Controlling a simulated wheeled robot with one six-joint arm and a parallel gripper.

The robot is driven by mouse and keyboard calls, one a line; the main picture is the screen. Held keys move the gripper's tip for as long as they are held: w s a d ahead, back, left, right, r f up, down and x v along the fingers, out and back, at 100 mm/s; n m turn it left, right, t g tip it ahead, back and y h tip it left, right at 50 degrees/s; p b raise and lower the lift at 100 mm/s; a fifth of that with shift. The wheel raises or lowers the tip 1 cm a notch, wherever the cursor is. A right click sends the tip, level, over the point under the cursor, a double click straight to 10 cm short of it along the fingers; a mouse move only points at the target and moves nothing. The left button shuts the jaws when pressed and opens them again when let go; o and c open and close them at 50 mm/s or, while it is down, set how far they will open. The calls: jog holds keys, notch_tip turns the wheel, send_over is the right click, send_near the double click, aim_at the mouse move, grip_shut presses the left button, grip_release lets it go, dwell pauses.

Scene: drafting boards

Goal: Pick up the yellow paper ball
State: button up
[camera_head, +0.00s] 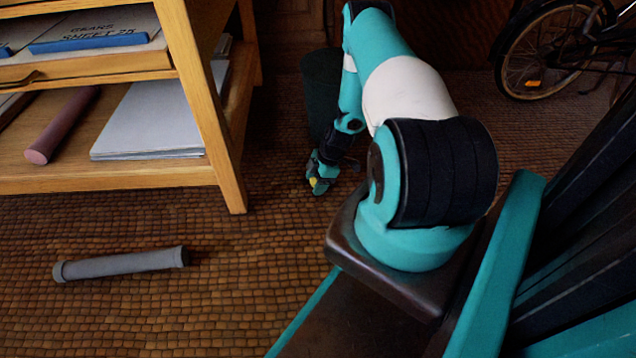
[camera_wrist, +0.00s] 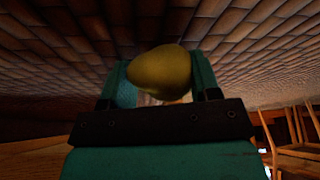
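The yellow paper ball (camera_wrist: 160,71) sits between the two fingers of my gripper (camera_wrist: 162,88) in the wrist view. It fills the gap and looks touched on both sides, so the gripper appears shut on it. In the camera_head view my gripper (camera_head: 321,178) points down low over the woven floor, and a small yellow patch of the ball (camera_head: 314,182) shows at its fingers. I cannot tell from these frames whether the ball still touches the floor.
A wooden shelf unit (camera_head: 228,170) with papers stands at the left. A grey tube (camera_head: 120,264) lies on the floor in front of it. A dark bin (camera_head: 318,85) stands behind my gripper. A bicycle (camera_head: 545,60) is at the back right. Chairs (camera_wrist: 295,135) show in the wrist view.

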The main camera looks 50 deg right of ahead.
jog(key=c, duration=0.4)
notch_tip(320, 180, up, 20)
jog(key=p, duration=1.1)
jog(key=shift+p, duration=0.35)
